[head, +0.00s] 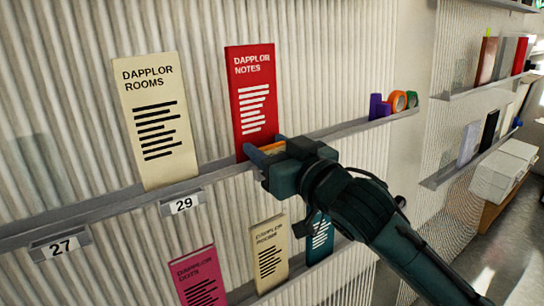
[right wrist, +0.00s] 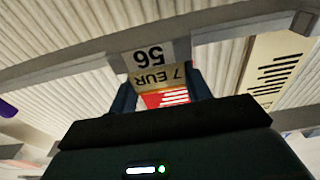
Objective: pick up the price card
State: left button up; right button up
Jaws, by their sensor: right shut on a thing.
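The price card (right wrist: 160,80) reads "7 EUR" upside down in the right wrist view. It is tan and sits between the fingers of my right gripper (head: 265,149), which is shut on it. In the head view only an orange sliver of the card (head: 273,147) shows, the rest hidden by the gripper. The gripper is at the upper shelf's front edge, just below the red "Dapplor Notes" leaflet (head: 252,95). In the right wrist view a label "56" (right wrist: 149,56) is right beside the card. My left gripper is not in view.
A cream "Dapplor Rooms" leaflet (head: 155,120) stands left on the upper shelf (head: 100,207). Edge labels read "29" (head: 183,205) and "27" (head: 60,246). Several leaflets, one pink (head: 198,275), stand below. Tape rolls (head: 398,101) lie at the shelf's right end.

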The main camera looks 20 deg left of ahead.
aim_at(271, 145)
jog(key=shift+r, duration=0.1)
notch_tip(271, 145, up, 16)
jog(key=b, duration=0.1)
jog(key=w+d+f+m+t+h, duration=0.2)
jog(key=d+f+m+t+h, duration=0.15)
jog(key=d+f, duration=0.65)
jog(key=w+d+f+m+t+h, duration=0.2)
jog(key=w+d+f+h, duration=0.15)
jog(key=d+f, duration=0.7)
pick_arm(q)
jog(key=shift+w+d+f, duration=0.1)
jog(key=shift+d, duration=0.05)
pick_arm(e)
jog(key=s+d+f+m+t+h, duration=0.1)
jog(key=s+d+f+m+h, duration=0.4)
jog(key=s+d+f, duration=0.9)
notch_tip(271, 145, down, 4)
jog(key=shift+s+d+h, duration=0.15)
jog(key=shift+s+h, duration=0.7)
jog(key=shift+h, duration=0.25)
jog(key=shift+t, duration=0.25)
